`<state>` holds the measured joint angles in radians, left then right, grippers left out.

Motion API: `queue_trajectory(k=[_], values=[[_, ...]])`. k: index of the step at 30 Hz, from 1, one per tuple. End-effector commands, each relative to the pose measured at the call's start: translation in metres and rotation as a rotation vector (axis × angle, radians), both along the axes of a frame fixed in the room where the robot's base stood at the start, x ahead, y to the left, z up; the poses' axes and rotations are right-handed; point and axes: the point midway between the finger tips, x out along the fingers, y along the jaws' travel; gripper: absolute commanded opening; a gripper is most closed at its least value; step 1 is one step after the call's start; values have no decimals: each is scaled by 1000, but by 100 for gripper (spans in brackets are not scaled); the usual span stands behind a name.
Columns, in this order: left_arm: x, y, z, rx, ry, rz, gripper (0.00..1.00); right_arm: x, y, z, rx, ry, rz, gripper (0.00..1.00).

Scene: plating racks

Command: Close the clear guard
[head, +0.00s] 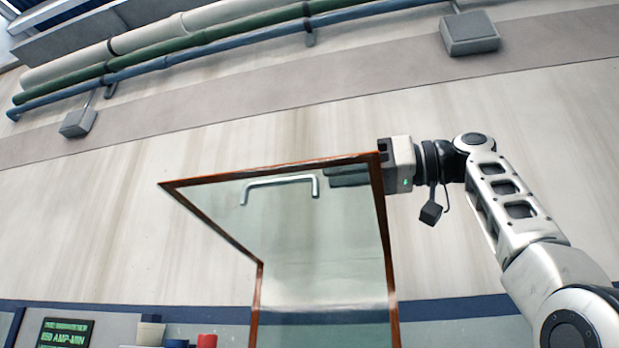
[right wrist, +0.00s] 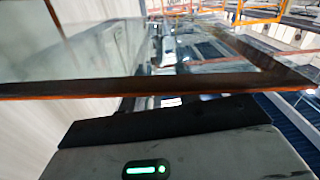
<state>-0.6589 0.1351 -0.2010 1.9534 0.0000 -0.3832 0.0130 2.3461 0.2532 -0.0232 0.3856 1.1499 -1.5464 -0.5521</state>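The clear guard (head: 325,235) has see-through panes with a thin orange-red frame. It stands raised against the wall in the head view, its top pane tilted up. A silver bar handle (head: 281,181) sits on its upper pane. My right gripper (head: 330,177) is at the guard's upper right corner; its dark fingers show through the pane, to the right of the handle and apart from it. In the right wrist view the guard's frame edge (right wrist: 150,88) crosses just beyond my gripper body. The finger gap is unclear. My left gripper is not in view.
A pale wall with pipes (head: 200,45) and grey boxes (head: 469,33) lies behind. A dark display with green text (head: 66,333), a red container (head: 207,340) and other small containers show at the lower left. The guard's lower end is cut off by the frame.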

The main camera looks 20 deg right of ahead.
Motion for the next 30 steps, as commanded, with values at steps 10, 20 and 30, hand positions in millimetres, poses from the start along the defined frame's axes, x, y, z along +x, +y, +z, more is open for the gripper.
queue_trajectory(k=[10, 20, 30], values=[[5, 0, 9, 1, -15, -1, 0, 28, 42, 1, 0, 0, 0, 33], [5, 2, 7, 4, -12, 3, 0, 31, 47, 0, 0, -1, 0, 33], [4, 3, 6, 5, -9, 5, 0, 31, 46, 0, 1, -2, -1, 0]])
